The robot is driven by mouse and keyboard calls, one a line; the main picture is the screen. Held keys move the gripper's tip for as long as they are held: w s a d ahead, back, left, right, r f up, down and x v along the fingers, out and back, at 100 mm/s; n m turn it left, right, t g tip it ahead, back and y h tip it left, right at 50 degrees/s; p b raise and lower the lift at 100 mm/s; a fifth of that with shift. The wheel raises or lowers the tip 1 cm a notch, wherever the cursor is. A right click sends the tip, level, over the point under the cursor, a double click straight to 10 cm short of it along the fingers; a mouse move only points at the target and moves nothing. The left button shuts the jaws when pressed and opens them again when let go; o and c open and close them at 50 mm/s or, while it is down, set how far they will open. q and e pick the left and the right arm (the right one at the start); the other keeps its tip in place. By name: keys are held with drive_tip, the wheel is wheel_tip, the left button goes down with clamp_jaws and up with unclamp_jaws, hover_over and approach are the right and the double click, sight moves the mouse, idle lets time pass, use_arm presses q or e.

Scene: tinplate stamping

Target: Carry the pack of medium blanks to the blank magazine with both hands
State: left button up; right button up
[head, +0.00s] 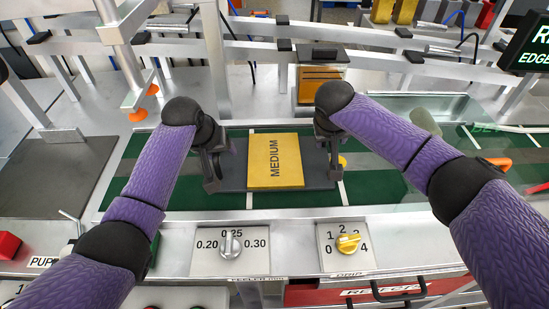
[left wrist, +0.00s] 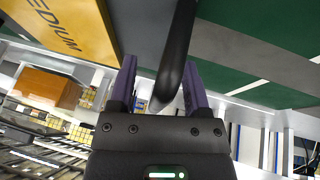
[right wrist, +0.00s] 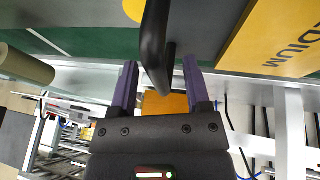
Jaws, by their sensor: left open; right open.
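The pack of medium blanks (head: 275,161) is a yellow block marked MEDIUM, lying on a dark grey carrier (head: 233,177) over a green bed. My left gripper (head: 213,168) is at the carrier's left end. In the left wrist view a black handle bar (left wrist: 176,50) passes between its open fingers. My right gripper (head: 331,152) is at the right end. In the right wrist view another black handle bar (right wrist: 153,50) stands between its open fingers. A stand holding orange pieces (head: 319,82) is behind the pack; I cannot tell whether it is the blank magazine.
In front are a silver dial (head: 231,244), a yellow dial (head: 347,242) and a red drawer marked REJECTS (head: 370,291). Orange suction cups (head: 138,115) hang at the left. A clear panel covers the right of the green bed. A bare dark mat (head: 45,185) lies at far left.

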use_arm(q)
clamp_jaws()
use_arm(e)
clamp_jaws()
use_arm(q)
drive_tip(key=shift+r, duration=0.1)
idle(1.1)
